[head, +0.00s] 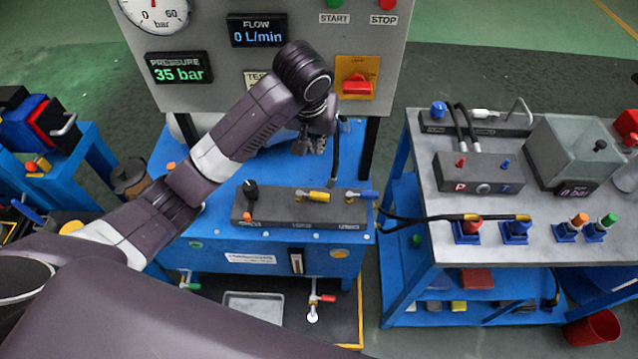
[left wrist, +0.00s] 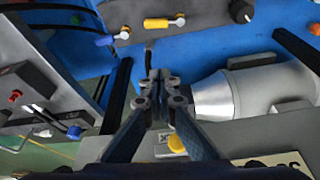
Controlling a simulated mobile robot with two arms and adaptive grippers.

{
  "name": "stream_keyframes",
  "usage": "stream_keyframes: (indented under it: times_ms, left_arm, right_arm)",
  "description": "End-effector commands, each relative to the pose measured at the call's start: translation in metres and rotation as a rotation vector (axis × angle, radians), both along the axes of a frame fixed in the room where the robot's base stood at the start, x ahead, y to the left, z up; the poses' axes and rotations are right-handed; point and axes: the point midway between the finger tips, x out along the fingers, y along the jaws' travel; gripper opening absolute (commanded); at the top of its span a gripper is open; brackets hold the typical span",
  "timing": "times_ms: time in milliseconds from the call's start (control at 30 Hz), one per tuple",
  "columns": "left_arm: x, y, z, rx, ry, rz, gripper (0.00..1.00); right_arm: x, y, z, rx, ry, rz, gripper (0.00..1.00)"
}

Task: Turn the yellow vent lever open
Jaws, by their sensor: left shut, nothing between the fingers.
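The yellow lever (head: 318,196) lies flat, pointing right, on a dark valve block (head: 280,214) on the blue bench in the head view. It also shows near the top of the left wrist view (left wrist: 158,22). A blue lever (head: 363,194) is right of it on the same block. My left gripper (head: 312,146) is behind and above the block in the head view, apart from the yellow lever. In the left wrist view its fingertips (left wrist: 162,84) are together with nothing between them. My right gripper is not seen.
A grey panel with a red rotary switch (head: 357,84) stands behind the gripper. A dark knob (head: 250,189) is at the block's left end. A black hose (head: 335,150) rises by the gripper. A grey-topped bench (head: 445,200) with hoses stands right.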

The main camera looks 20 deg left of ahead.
Motion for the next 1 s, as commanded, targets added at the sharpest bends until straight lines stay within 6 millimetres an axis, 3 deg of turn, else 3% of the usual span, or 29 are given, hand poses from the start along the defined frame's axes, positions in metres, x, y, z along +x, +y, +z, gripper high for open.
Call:
stream_keyframes:
  times_ms: [700, 1000]
  left_arm:
    - [0.048, 0.005, -0.142, 0.001, 0.003, 0.000, 0.00]
    - [0.060, 0.007, -0.182, 0.002, 0.001, -0.003, 0.00]
  right_arm:
    - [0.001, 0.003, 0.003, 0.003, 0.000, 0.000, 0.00]
    - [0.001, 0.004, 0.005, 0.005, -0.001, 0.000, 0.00]
